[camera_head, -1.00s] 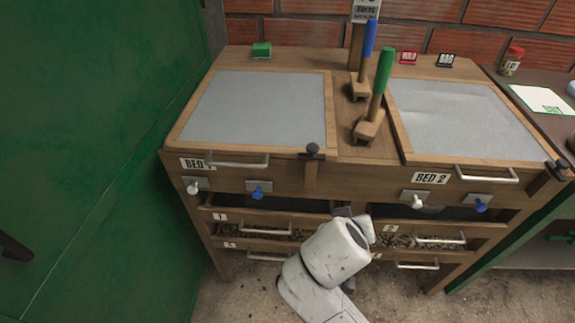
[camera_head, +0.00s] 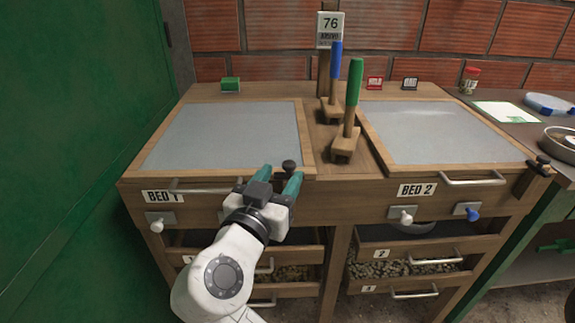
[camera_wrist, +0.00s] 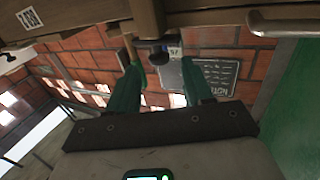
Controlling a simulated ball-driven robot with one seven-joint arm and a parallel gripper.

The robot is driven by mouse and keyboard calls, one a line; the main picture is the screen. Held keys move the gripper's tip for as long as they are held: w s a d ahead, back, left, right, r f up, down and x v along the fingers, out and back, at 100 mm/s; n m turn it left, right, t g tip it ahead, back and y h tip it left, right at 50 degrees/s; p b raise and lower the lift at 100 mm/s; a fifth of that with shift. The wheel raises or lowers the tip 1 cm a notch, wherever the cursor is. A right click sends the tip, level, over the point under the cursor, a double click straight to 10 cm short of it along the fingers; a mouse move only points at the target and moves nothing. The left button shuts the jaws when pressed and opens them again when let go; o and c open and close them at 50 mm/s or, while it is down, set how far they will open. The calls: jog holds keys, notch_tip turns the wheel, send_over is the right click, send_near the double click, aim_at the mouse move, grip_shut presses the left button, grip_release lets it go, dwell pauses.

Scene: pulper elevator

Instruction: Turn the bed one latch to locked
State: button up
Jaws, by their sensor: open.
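The bed one latch is a wooden turn-piece with a black knob (camera_head: 289,166) at the front right corner of bed 1 (camera_head: 222,135). My gripper (camera_head: 278,175) has its teal fingers apart and empty at the front of that corner. In the head view the knob shows at the right fingertip, and my gripper hides the wooden piece. In the wrist view the dark knob (camera_wrist: 153,55) and wooden piece (camera_wrist: 148,18) show beyond and between the open fingers (camera_wrist: 162,68). Contact cannot be told.
Bed 1's bar handle (camera_head: 185,189) and a white knob (camera_head: 156,225) are left of my gripper. A green-handled tool (camera_head: 353,97) and a blue-handled tool (camera_head: 335,80) stand between the beds. Bed 2's latch (camera_head: 542,165) is far right. A green wall (camera_head: 80,120) bounds the left.

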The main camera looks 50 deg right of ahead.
aim_at(287, 169)
jog(key=shift+x, duration=2.6)
jog(key=shift+c, duration=0.4)
grip_shut()
